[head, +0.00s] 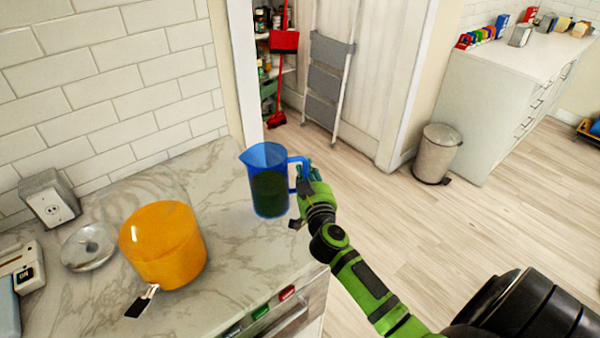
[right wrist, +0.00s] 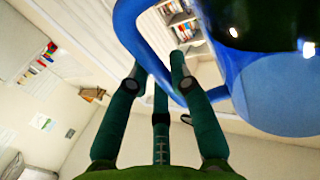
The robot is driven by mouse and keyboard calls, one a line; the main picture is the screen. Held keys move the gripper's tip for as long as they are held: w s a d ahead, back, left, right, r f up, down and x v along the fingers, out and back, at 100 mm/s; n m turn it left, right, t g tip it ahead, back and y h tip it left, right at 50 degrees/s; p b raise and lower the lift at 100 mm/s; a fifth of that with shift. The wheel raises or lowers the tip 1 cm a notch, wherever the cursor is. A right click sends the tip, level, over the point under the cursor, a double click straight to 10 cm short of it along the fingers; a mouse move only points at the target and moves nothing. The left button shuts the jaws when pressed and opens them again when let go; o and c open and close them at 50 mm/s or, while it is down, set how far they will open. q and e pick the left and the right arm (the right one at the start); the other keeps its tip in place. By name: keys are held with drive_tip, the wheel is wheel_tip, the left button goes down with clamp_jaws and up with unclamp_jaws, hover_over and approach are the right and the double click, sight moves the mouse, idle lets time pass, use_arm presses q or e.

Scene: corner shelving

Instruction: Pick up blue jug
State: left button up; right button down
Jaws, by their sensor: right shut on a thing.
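The blue jug (head: 268,190) is see-through, with a darker lower part, and stands upright at the right edge of the marble counter in the head view. I cannot tell if its base touches the counter. My right gripper (head: 303,180) comes from the right and is shut on the jug's handle. In the right wrist view, the blue handle (right wrist: 128,22) passes by the fingers of my right gripper (right wrist: 158,72), and the jug's body fills the upper right. My left gripper is not in view.
An orange pot (head: 165,255) stands on the marble counter (head: 225,235), left of the jug. A glass lid (head: 88,246) and a socket block (head: 50,198) are farther left. A bin (head: 437,155) stands on the floor at right. The floor right of the counter is open.

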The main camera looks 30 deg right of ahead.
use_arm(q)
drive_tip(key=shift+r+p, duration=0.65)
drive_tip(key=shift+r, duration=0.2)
use_arm(e)
drive_tip(key=s+d+r, duration=0.6)
drive_tip(key=s, duration=0.1)
drive_tip(key=shift+s+r, duration=0.2)
drive_tip(key=shift+s, duration=0.1)
drive_tip(key=shift+w, duration=0.1)
